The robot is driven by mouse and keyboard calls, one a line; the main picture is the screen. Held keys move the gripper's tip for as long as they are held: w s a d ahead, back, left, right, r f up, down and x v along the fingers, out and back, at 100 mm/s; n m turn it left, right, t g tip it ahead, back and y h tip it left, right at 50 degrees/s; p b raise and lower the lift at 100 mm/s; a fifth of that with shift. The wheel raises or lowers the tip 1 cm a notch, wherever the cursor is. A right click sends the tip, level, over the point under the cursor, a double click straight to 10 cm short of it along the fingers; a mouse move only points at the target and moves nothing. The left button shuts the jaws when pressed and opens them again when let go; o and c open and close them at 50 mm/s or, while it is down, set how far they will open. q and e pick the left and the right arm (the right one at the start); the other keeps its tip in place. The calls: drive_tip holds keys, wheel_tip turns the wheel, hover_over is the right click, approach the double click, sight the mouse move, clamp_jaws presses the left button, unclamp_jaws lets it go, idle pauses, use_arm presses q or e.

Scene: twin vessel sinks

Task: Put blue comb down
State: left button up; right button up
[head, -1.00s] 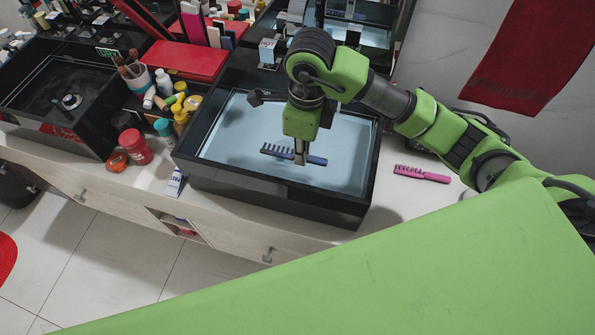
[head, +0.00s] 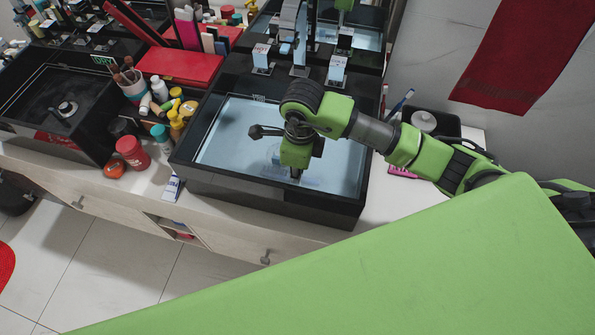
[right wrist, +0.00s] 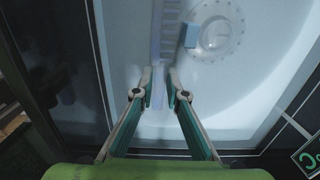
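The blue comb (right wrist: 168,38) shows in the right wrist view as a pale, blurred blue shape in the sink basin, teeth toward the top and plain handle toward the gripper. My right gripper (right wrist: 160,80) points down into the basin. Its two fingertips stand on either side of the handle with a small gap showing, so it looks open. In the head view my right gripper (head: 296,175) is low inside the black-rimmed right sink (head: 270,203), and the comb is mostly hidden or washed out there. My left gripper is not in view.
A round drain (right wrist: 216,38) with a small blue block (right wrist: 191,36) lies beside the comb. A pink item (head: 402,171) is partly behind my right arm. Bottles and a red jar (head: 131,152) crowd the counter between the sinks. Taps (head: 298,58) stand behind.

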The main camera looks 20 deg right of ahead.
drive_tip(key=shift+o, duration=1.3)
drive_tip(key=shift+r, duration=0.1)
drive_tip(key=shift+r, duration=0.25)
wheel_tip(320, 180, up, 12)
drive_tip(key=b, duration=0.2)
drive_tip(key=shift+s+d+f, duration=0.15)
drive_tip(key=shift+s, duration=0.05)
